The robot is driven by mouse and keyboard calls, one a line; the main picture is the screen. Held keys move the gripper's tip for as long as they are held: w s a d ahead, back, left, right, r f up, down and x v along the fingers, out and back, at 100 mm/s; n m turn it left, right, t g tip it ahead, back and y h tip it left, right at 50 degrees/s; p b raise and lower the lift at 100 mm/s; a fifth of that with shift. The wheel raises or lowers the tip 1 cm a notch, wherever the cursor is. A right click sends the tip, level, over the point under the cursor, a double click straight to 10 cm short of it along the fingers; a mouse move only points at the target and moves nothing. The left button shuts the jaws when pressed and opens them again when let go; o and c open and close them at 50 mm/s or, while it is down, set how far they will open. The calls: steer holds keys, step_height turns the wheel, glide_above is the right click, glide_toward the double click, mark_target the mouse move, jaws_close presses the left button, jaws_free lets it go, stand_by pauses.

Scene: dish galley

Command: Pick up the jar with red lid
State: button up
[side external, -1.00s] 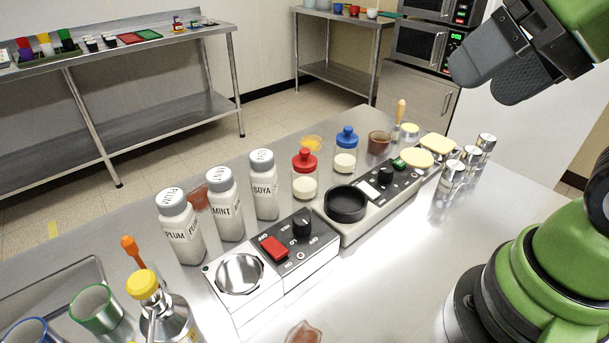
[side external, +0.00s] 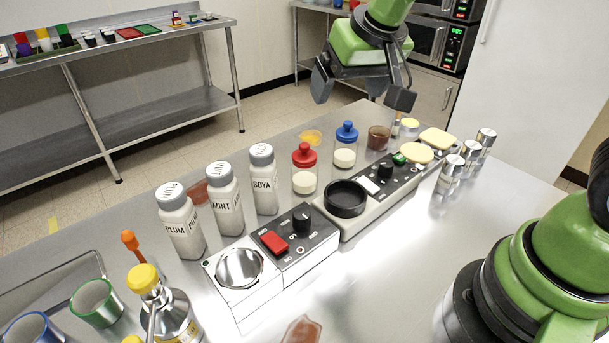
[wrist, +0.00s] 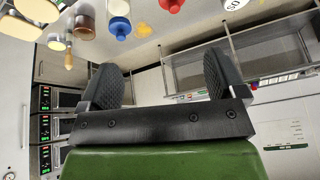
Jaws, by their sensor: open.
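The jar with red lid (side external: 304,169) stands upright on the steel table, between the SOYA shaker and the jar with blue lid (side external: 345,145). It is clear glass with pale contents at the bottom. In the wrist view its red lid (wrist: 171,5) shows at the top edge. My gripper (side external: 360,98) is open and empty, held in the air above and behind the jars, up and to the right of the red-lidded jar. In the wrist view its two dark fingers (wrist: 158,85) are spread apart with nothing between them.
White shakers labelled PLUM (side external: 180,222), MINT (side external: 225,201) and SOYA (side external: 263,179) stand left of the jar. A device with a black ring (side external: 346,200) and one with a red switch (side external: 274,243) sit in front. A brown cup (side external: 378,138) stands beyond the blue-lidded jar.

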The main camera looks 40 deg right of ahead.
steer(key=shift+n+g, duration=0.4)
steer(key=shift+n, duration=0.1)
steer(key=x, duration=0.4)
steer(key=a+x, duration=0.1)
steer(key=x, duration=0.4)
steer(key=w+a+x, duration=0.1)
steer(key=x, duration=0.4)
steer(key=shift+w+a, duration=0.1)
steer(key=shift+a, duration=0.1)
steer(key=shift+x, duration=2.95)
steer(key=shift+w+r, duration=0.1)
steer(key=shift+w, duration=0.05)
steer(key=c, duration=1.2)
steer(key=r, duration=1)
steer(key=shift+s+d, duration=0.1)
steer(key=shift+s, duration=0.1)
steer(key=s+d+r+n, duration=0.2)
steer(key=s+r, duration=0.5)
steer(key=s, duration=0.3)
steer(key=m, duration=0.2)
glide_above(306, 156)
steer(key=f, duration=0.7)
steer(key=shift+w+d, duration=0.1)
steer(key=shift+w, duration=0.3)
